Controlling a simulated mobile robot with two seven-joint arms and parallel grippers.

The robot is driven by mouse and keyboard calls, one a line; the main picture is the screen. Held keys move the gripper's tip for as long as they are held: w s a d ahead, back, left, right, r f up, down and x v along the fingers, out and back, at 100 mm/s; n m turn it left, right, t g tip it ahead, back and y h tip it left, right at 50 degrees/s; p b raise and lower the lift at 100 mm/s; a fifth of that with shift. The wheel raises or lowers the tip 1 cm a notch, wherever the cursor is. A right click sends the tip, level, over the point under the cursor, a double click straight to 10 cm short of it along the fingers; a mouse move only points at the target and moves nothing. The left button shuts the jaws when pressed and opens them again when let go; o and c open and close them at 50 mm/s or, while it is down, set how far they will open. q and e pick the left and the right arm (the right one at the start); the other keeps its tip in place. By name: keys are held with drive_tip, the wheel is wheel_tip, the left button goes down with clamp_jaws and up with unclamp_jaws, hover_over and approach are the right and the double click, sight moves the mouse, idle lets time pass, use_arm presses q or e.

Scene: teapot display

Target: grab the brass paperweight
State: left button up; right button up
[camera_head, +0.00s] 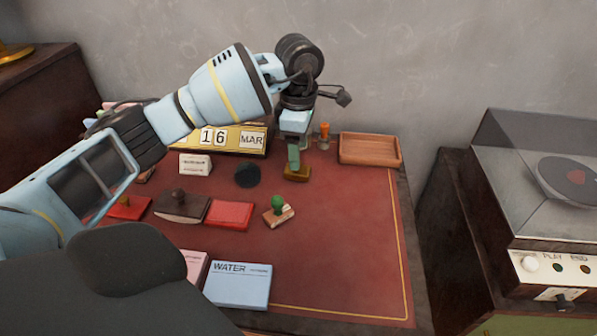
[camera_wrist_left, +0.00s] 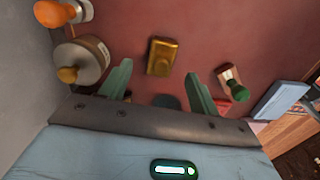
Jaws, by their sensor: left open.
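The brass paperweight (camera_head: 298,174) is a small golden block on the red desk mat, right below my left gripper (camera_head: 293,163) in the head view. In the left wrist view the paperweight (camera_wrist_left: 162,57) shows whole, with a small raised part on top. It lies ahead of and between the two green fingers of my left gripper (camera_wrist_left: 160,82), which are spread apart with nothing between them. In the head view the gripper hides part of the paperweight's upper side. My right gripper is not in view.
A green-knobbed stamp (camera_head: 279,211) lies nearby, front left of the paperweight. A round pot with an orange knob (camera_wrist_left: 82,60) and an orange-handled item (camera_head: 324,133) stand close by. A wooden tray (camera_head: 370,149) is at the back right. The mat's right side (camera_head: 350,240) is clear.

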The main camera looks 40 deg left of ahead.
use_arm(q)
drive_tip(key=shift+d+f, duration=0.15)
drive_tip(key=shift+f, duration=1.15)
drive_tip(key=shift+d+f, duration=0.1)
drive_tip(key=shift+f, duration=1.15)
clamp_jaws()
